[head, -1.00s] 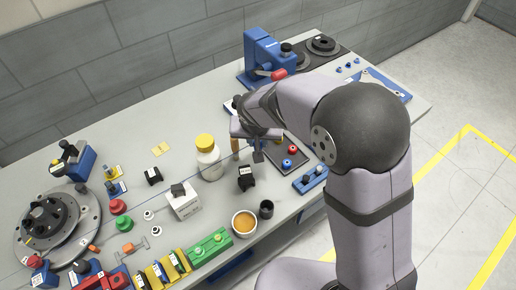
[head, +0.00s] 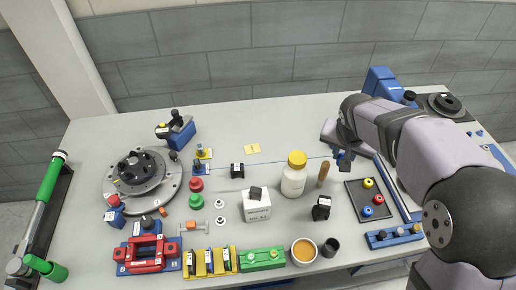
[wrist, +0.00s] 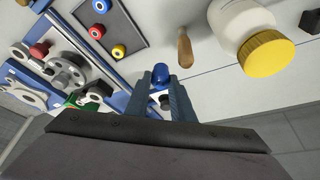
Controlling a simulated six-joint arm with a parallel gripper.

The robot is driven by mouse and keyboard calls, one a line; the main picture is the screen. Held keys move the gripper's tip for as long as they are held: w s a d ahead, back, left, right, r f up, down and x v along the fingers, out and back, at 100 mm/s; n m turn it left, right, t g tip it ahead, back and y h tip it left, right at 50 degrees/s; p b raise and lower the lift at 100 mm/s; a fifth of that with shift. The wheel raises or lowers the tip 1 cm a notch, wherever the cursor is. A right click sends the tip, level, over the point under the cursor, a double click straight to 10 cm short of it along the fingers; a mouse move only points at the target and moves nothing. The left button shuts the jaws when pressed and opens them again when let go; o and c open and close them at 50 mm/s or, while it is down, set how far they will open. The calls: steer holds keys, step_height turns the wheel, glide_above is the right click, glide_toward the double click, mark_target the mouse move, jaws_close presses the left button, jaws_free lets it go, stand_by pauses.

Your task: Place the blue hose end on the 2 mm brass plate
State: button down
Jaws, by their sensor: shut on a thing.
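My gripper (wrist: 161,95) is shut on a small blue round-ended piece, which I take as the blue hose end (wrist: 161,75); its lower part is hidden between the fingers. In the head view my gripper (head: 343,155) is above the bench, right of the white bottle, and the held piece is hard to make out. I cannot clearly identify the 2 mm brass plate. A flat yellow piece (head: 252,148) lies at the back middle, and small yellow-topped blue holders (head: 204,153) stand left of it; their markings are too small to read.
The yellow-capped bottle (head: 293,180) and a wooden handle (head: 323,174) stand close to my gripper. A dark tray (head: 352,198) with coloured rings lies to the right. A white box (head: 257,210), black blocks and cups stand in front. The back middle of the bench is fairly clear.

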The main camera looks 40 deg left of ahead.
steer(key=w+a+r+n, duration=0.1)
steer(key=w+a+n, duration=0.15)
steer(key=a, duration=0.65)
steer(key=n+g+y+p, duration=0.2)
steer(key=n+y+p, duration=0.1)
steer(key=n, duration=0.3)
glide_above(251, 146)
steer(key=s+d, duration=0.1)
steer(key=d, duration=0.1)
steer(key=f, duration=0.3)
steer(key=f+b, duration=0.1)
steer(key=f, duration=0.2)
steer(key=shift+a+f, duration=0.2)
steer(key=shift+f, duration=0.05)
steer(key=shift+f+p, duration=0.75)
steer(key=shift+f, duration=1.6)
